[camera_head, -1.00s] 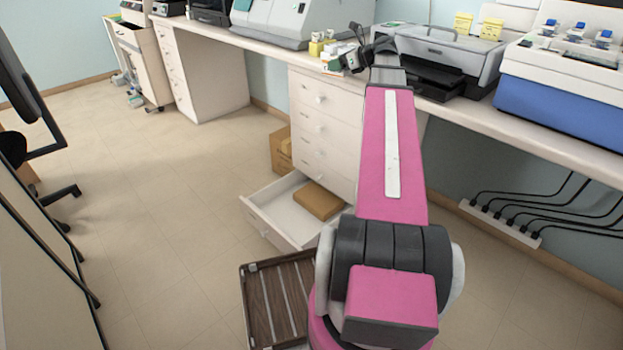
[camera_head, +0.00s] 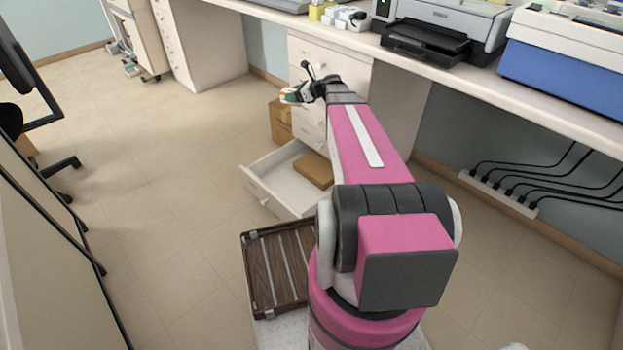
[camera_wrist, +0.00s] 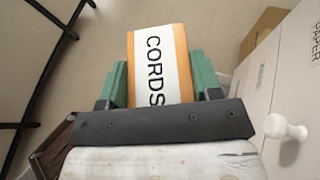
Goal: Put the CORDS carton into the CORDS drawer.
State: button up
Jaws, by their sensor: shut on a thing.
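The CORDS carton (camera_wrist: 153,60) is orange-brown with a white band lettered CORDS. It sits between the green fingers of my gripper (camera_wrist: 159,76) in the wrist view. In the head view my gripper (camera_head: 293,96) is in front of the white drawer unit, above and beyond the open drawer; the carton is small and largely hidden there. The open white drawer (camera_head: 264,182) is the bottom one and holds a flat brown box (camera_head: 314,169) towards its right side. I cannot read a label on this drawer.
A brown box (camera_head: 281,121) stands on the floor behind the open drawer. A slatted brown tray (camera_head: 278,262) lies in front of it. The white drawer fronts (camera_wrist: 258,85) with a round knob (camera_wrist: 284,127) are close on the right in the wrist view; one reads PAPER.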

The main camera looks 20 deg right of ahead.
jog(key=w+a+f, duration=0.1)
jog(key=a+f, duration=0.2)
jog(key=f, duration=1.3)
jog(key=w+a+f, duration=0.2)
jog(key=a+f, duration=0.1)
jog(key=f, duration=1.4)
jog(key=w+a+f, duration=0.2)
jog(key=a+f, duration=0.2)
jog(key=f, duration=1.3)
jog(key=shift+w, duration=0.2)
jog(key=shift+f, duration=0.15)
jog(key=o, duration=0.9)
